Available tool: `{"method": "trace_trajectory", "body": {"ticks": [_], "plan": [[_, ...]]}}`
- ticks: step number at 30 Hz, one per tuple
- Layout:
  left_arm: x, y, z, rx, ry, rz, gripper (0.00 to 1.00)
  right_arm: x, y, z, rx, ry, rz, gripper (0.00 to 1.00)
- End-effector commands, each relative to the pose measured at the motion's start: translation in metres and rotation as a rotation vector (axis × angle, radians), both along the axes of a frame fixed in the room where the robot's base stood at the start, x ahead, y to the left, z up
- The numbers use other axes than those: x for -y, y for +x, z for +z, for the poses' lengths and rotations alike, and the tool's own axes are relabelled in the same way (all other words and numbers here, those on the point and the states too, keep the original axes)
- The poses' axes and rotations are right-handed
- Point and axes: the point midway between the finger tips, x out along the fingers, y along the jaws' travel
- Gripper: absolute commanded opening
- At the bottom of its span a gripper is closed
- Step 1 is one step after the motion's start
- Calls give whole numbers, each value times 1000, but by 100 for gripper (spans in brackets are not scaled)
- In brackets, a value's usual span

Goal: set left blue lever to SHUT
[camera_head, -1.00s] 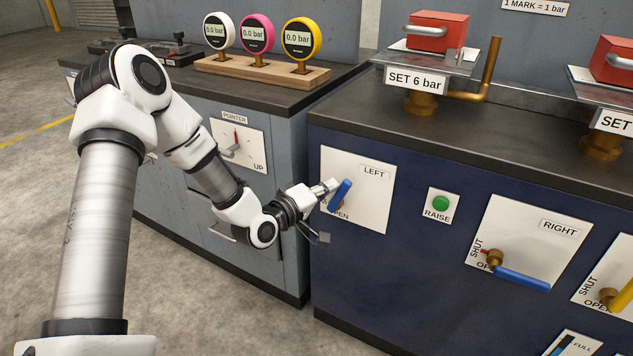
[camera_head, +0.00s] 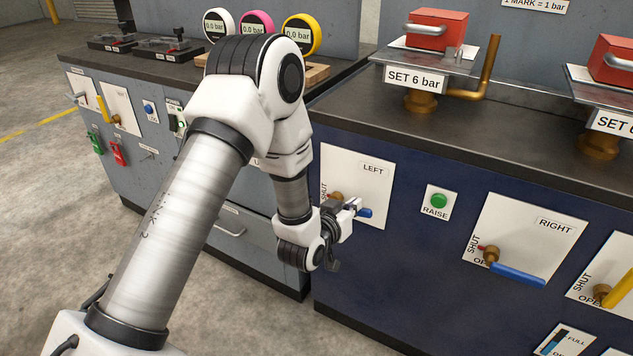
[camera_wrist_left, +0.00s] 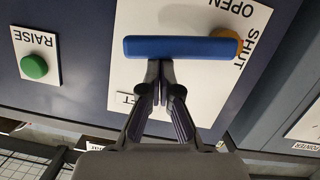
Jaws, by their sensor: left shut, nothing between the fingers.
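The left blue lever (camera_head: 365,213) is on the white LEFT panel (camera_head: 374,190), with a brass hub (camera_head: 336,197) at its left end. It points right and slightly down, much like the right blue lever (camera_head: 517,274). SHUT is printed left of the hub; the OPEN print is hidden by my arm in the head view. My left gripper (camera_head: 352,203) is shut and empty, its fingertips at the lever's upper side. In the wrist view, which is upside down, the fingertips (camera_wrist_left: 160,66) meet the edge of the lever (camera_wrist_left: 180,47) near mid-length; firm contact is unclear.
A green RAISE button (camera_head: 439,201) is right of the LEFT panel. A yellow lever (camera_head: 619,290) is at the right edge. The dark countertop (camera_head: 350,100) above carries a SET 6 bar stand (camera_head: 424,78). The cabinet front between LEFT and RIGHT panels is otherwise clear.

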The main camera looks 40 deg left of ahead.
Motion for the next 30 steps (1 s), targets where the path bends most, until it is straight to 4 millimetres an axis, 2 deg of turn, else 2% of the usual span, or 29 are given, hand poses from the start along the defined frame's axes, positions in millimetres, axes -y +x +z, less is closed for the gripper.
{"method": "trace_trajectory", "body": {"ticks": [6, 30], "plan": [[6, 1, -11, -11, 133, -1, 0, 0, 0, -1, 0, 0, 0, 0], [10, 0, -20, -14, 125, -1, 0, 0, 0, -2, 0, 0, 0, 0]]}}
